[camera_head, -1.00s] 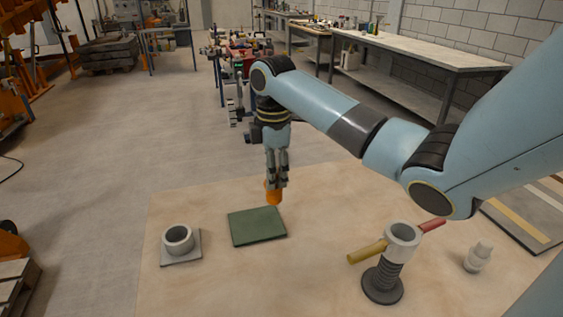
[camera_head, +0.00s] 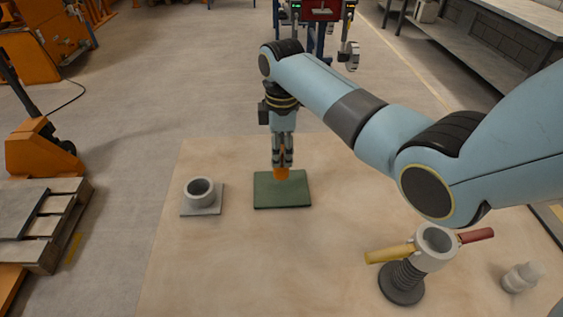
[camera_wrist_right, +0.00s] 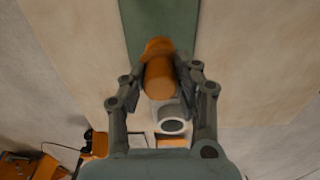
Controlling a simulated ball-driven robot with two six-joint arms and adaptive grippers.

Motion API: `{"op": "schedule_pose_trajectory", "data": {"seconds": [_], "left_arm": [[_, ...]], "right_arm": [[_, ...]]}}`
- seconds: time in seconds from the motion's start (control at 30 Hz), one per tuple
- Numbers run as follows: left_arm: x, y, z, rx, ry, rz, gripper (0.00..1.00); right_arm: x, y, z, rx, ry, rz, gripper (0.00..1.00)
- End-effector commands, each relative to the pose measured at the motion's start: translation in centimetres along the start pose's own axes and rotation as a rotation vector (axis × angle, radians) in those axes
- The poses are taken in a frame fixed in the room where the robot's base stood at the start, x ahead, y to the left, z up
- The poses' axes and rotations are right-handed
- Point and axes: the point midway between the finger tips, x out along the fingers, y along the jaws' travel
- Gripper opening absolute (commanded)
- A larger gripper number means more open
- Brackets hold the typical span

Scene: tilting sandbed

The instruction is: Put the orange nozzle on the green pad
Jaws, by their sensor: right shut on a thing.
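The orange nozzle (camera_head: 281,173) is held in my right gripper (camera_head: 282,160), which points down at the green pad. In the right wrist view the nozzle (camera_wrist_right: 159,75) sits between the two fingers of the gripper (camera_wrist_right: 165,88). The green pad (camera_head: 290,193) is a flat square on the sandbed. In the head view the nozzle's lower end overlaps the pad's far edge; I cannot tell whether it touches. The pad also shows in the right wrist view (camera_wrist_right: 150,20), partly hidden by the nozzle. My left gripper is not in view.
A grey ring on a square plate (camera_head: 202,208) stands left of the pad. At the right, a ribbed post with a grey ring (camera_head: 401,285) carries yellow and red handles. A pale stepped piece (camera_head: 521,278) lies at the far right. Bare sandbed (camera_head: 270,260) lies in front of the pad.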

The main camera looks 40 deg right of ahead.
Motion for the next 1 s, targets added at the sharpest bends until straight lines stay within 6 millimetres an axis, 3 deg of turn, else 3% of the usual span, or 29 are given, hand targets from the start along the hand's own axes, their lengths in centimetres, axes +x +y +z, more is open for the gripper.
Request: {"op": "schedule_pose_trajectory", "data": {"seconds": [0.3, 0.67, 0.7, 0.87, 1.0], "left_arm": [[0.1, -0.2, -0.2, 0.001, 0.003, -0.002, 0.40], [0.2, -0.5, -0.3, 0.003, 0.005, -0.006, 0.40], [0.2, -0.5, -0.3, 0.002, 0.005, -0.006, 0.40], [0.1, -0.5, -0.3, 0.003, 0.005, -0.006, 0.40], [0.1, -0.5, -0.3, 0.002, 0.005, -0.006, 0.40]], "right_arm": [[3.9, 0.0, 0.0, -0.001, -0.001, 0.001, 0.00], [4.3, 0.0, 0.0, 0.000, -0.001, 0.000, 0.00], [4.3, 0.0, 0.0, 0.000, -0.001, 0.000, 0.33], [4.2, 0.0, 0.0, 0.000, -0.001, 0.000, 0.53], [4.2, 0.0, 0.0, 0.000, -0.001, 0.000, 0.53]]}}
